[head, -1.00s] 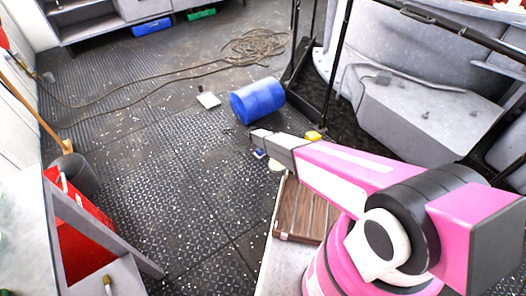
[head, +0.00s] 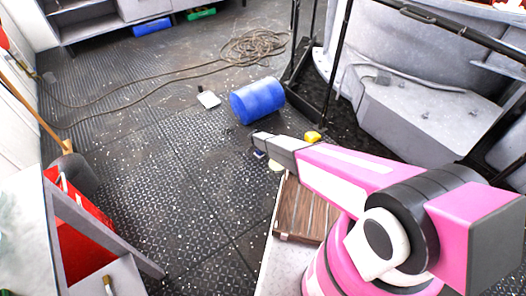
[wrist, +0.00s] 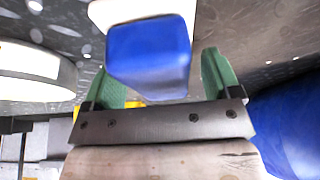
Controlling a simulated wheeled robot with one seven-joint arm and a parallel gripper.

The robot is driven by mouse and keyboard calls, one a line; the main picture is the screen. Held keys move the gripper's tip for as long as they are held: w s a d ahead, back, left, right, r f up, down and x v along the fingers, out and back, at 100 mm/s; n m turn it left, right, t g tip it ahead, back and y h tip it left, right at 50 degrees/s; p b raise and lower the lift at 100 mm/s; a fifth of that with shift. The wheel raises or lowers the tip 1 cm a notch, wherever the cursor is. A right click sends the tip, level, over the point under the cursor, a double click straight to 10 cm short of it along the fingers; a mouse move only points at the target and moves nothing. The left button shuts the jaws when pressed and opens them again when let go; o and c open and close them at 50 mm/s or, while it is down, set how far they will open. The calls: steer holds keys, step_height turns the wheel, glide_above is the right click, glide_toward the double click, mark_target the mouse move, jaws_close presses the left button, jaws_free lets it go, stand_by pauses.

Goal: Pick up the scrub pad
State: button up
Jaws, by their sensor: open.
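The scrub pad, a blue block with a white layer (wrist: 150,45), shows large in the upper middle of the wrist view. In the head view a small blue-and-white piece (head: 259,155) on the floor just below the arm's end looks like the same pad. My gripper (wrist: 160,65) has two green fingers, spread apart, one on each side of the pad in the wrist view. I cannot tell how far the pad is between them in depth, and no contact shows. In the head view the fingers themselves are not clear.
A blue barrel (head: 257,101) lies close by, also at the wrist view's right (wrist: 290,130). A pale round disc (head: 275,165) and a yellow object (head: 312,136) are near the arm. A wooden slatted box (head: 303,212) lies below it. Open floor lies left.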

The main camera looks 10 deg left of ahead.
steer(key=c, duration=0.8)
steer(key=shift+r, duration=0.5)
step_height(320, 180, up, 4)
steer(key=shift+r, duration=0.1)
steer(key=w+a+r, duration=0.1)
steer(key=w+r, duration=0.1)
steer(key=w, duration=0.1)
steer(key=w+a+r, duration=0.1)
steer(key=w+r, duration=0.1)
steer(key=w, duration=0.2)
steer(key=w+a+r, duration=0.2)
steer(key=w, duration=0.2)
steer(key=shift+r, duration=0.1)
